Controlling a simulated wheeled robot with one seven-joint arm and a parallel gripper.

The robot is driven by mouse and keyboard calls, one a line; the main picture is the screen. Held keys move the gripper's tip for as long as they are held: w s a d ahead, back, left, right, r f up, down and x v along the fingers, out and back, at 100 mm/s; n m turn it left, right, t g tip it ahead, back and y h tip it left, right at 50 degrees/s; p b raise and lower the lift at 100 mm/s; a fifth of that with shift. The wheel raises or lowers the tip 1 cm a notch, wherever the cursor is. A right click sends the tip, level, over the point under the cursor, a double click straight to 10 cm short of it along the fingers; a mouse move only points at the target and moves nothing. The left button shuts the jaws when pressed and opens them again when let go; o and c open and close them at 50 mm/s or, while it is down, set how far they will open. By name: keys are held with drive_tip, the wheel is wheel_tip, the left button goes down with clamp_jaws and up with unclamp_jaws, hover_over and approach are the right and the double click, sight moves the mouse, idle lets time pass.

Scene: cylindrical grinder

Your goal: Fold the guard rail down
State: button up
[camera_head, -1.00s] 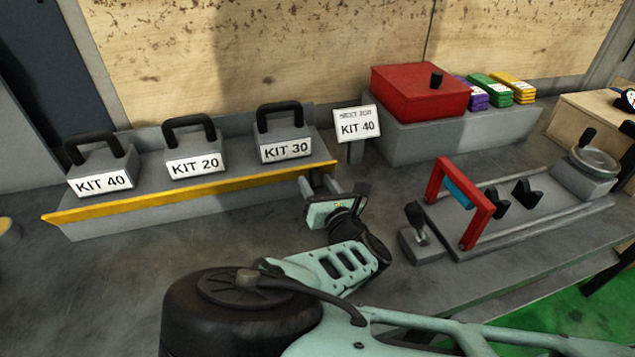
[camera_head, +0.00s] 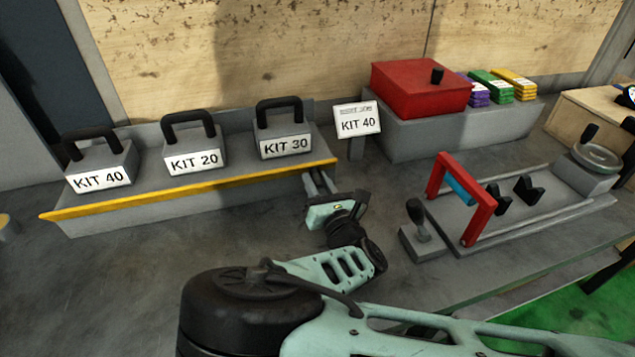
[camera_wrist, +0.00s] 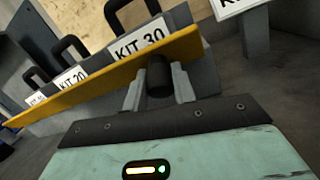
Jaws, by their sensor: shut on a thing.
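The yellow guard rail (camera_head: 190,189) runs along the front edge of the grey shelf (camera_head: 150,215), below and in front of the kit boxes. It slants across the wrist view (camera_wrist: 100,85), with a dark round knob (camera_wrist: 159,76) near its right end. My gripper (camera_head: 319,181) is at the rail's right end. In the wrist view its two grey fingers (camera_wrist: 158,88) stand on either side of the knob and are shut on it. The knob's far side and the rail's attachment are hidden.
Boxes labelled KIT 40 (camera_head: 100,165), KIT 20 (camera_head: 193,148) and KIT 30 (camera_head: 284,134) stand on the shelf. A KIT 40 sign (camera_head: 357,121) stands right of the shelf. A fixture with a red frame (camera_head: 478,215) and a small lever block (camera_head: 420,240) lie right of my arm.

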drive_tip(key=o, duration=1)
drive_tip(key=shift+s, duration=0.1)
drive_tip(key=b+v, duration=0.1)
drive_tip(key=v, duration=0.6)
drive_tip(key=shift+s+d, duration=0.15)
